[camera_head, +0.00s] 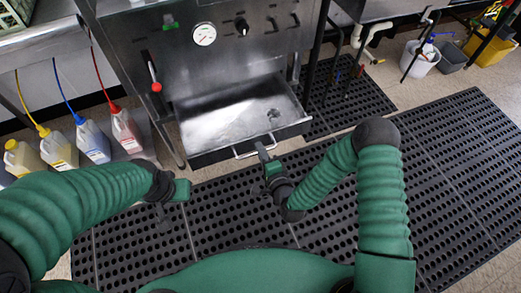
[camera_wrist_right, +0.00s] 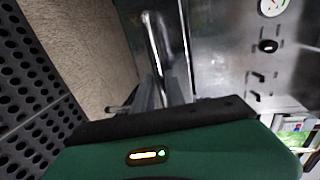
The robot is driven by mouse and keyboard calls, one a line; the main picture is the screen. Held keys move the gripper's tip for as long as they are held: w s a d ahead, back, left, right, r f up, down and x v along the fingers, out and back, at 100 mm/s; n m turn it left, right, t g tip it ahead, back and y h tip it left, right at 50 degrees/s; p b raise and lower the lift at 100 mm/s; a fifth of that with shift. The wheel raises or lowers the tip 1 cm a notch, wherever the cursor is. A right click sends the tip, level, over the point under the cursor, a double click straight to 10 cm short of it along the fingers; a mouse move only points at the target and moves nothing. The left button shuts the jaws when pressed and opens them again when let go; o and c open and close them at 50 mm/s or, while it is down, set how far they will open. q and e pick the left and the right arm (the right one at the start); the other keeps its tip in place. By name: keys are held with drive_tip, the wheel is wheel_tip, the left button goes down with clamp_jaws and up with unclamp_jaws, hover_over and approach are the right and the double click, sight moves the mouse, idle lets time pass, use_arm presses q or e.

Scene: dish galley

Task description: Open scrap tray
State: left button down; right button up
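The scrap tray (camera_head: 215,123) is a shallow steel drawer, pulled out from the lower front of the steel dish machine. Its inside is bare but for a small dark patch near the right. A bar handle (camera_head: 243,154) runs along its front edge; it also shows in the right wrist view (camera_wrist_right: 154,42). My right gripper (camera_head: 262,150) is at the handle's middle, its fingers (camera_wrist_right: 165,92) close together with the bar running between them. The exact contact is partly hidden. My left gripper (camera_head: 163,212) hangs left of the tray, apart from it; its fingers are dark and unclear.
The dish machine (camera_head: 215,70) carries a gauge, knobs and a red-tipped lever (camera_head: 156,86). Several coloured jugs (camera_head: 92,142) with hoses stand at the left. Black perforated mats (camera_head: 440,170) cover the floor. A white bucket (camera_head: 420,58) and yellow bin (camera_head: 490,45) stand at the back right.

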drive_tip(key=shift+o, duration=0.3)
drive_tip(key=shift+f, duration=0.15)
drive_tip(key=p+v, duration=0.4)
drive_tip(key=v, duration=1.2)
drive_tip(key=shift+s+d+p, duration=0.2)
drive_tip(key=shift+s+p, duration=0.15)
drive_tip(key=shift+p, duration=0.05)
